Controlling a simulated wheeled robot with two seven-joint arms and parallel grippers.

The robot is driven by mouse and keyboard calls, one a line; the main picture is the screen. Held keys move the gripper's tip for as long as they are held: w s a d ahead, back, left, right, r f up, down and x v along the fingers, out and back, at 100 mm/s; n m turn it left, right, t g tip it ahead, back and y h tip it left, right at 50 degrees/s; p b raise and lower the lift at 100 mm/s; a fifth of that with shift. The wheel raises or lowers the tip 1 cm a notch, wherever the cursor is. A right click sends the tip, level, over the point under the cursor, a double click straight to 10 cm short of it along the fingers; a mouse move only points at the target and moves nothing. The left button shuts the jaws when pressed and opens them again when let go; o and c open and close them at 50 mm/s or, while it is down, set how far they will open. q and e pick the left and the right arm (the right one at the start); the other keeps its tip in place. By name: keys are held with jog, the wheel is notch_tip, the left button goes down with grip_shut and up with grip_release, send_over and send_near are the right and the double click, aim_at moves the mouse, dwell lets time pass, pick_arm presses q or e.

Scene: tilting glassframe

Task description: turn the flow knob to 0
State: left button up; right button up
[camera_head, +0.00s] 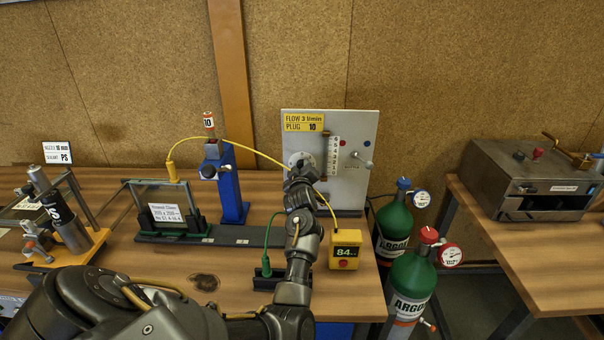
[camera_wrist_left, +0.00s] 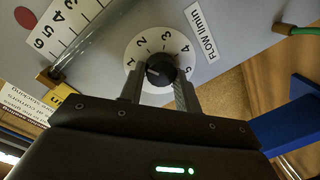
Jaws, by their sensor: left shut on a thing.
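The flow knob (camera_wrist_left: 160,70) is a small black knob on a round white numbered dial (camera_wrist_left: 146,48), beside a "FLOW l/min" label (camera_wrist_left: 202,35). A pale mark shows on the knob's left side; which number it points to is hard to tell. My left gripper (camera_wrist_left: 158,88) is shut on the knob, one finger on each side. In the head view my left gripper (camera_head: 300,170) is at the grey panel (camera_head: 355,128) and hides most of the knob. A yellow sign (camera_head: 304,121) reads "FLOW 3 l/min, PLUG 10". My right gripper is not in view.
A scaled flow tube (camera_head: 333,158) stands on the panel beside the dial. A yellow meter (camera_head: 345,250) reading 84 stands below, near my arm. A yellow cable (camera_head: 255,149) runs behind my gripper. A blue post (camera_head: 228,180) stands to the left, green gas cylinders (camera_head: 410,285) to the right.

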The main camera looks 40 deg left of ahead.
pick_arm(q)
jog(key=shift+s+a+f+n+t+h+b, duration=0.1)
jog(key=shift+n+t+h+b, duration=0.15)
jog(key=shift+n+b, duration=2.55)
jog(key=shift+f+n+t+h+b, duration=0.1)
jog(key=shift+n+t+h+b, duration=0.15)
jog(key=shift+n+b, duration=2.55)
jog(key=shift+n+p, duration=0.3)
jog(key=shift+p, duration=0.05)
jog(key=o, duration=1)
